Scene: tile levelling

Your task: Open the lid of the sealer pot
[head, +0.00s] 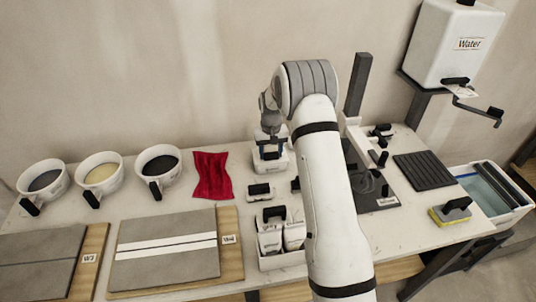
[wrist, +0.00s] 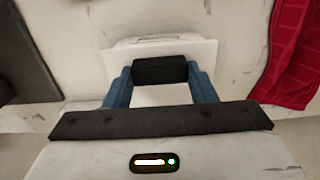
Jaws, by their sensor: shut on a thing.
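The sealer pot appears to be the white box-shaped container (head: 272,166) at the back of the table, just right of the red cloth. My gripper (head: 271,150) is over it. In the wrist view, my gripper's two blue fingers (wrist: 161,78) are shut on a black handle (wrist: 160,69). A white surface, likely the lid (wrist: 160,96), shows below the handle and another white part shows behind it. My gripper hides part of the pot in the head view. I cannot tell whether the lid is seated or raised.
The red cloth (head: 212,175) lies left of the pot, beyond it three bowls (head: 102,178). A small black-handled block (head: 260,192) and a white caddy (head: 281,260) stand in front. A dark post (head: 357,84) rises to the right. A water tank (head: 455,45) hangs at upper right.

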